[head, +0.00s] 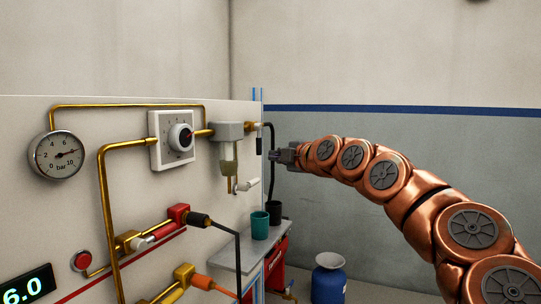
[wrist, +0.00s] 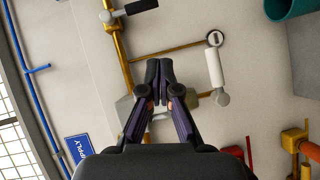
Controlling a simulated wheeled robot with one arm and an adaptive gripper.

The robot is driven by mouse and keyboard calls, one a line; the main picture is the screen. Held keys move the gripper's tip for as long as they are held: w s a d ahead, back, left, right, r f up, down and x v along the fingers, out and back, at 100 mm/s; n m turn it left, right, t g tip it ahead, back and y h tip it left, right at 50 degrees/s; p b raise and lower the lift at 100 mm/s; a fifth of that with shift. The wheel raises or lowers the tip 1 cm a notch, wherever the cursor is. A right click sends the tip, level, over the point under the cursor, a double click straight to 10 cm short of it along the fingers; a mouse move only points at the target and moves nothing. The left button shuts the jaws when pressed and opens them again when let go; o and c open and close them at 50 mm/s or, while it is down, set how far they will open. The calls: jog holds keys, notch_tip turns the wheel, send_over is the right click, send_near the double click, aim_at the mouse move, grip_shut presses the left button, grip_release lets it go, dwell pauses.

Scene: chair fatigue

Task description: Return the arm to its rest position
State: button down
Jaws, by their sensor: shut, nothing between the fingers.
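My copper-coloured arm reaches in from the right in the head view, and my gripper (head: 275,155) is at its far end, near the right edge of the pipe panel. In the wrist view my gripper (wrist: 160,68) shows with its two dark fingers together and nothing between them. Behind the fingers in that view are brass pipes and a white-handled valve (wrist: 213,70). I cannot tell whether the gripper touches anything on the panel.
The panel (head: 80,120) carries a pressure gauge (head: 57,155), a dial (head: 180,137), valves and a red button (head: 81,260). A grey shelf (head: 232,258) holds a teal cup (head: 260,225) and a dark cup (head: 275,212). Open space lies before the back wall.

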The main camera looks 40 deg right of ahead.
jog(key=shift+s+a, duration=0.1)
jog(key=shift+s, duration=0.25)
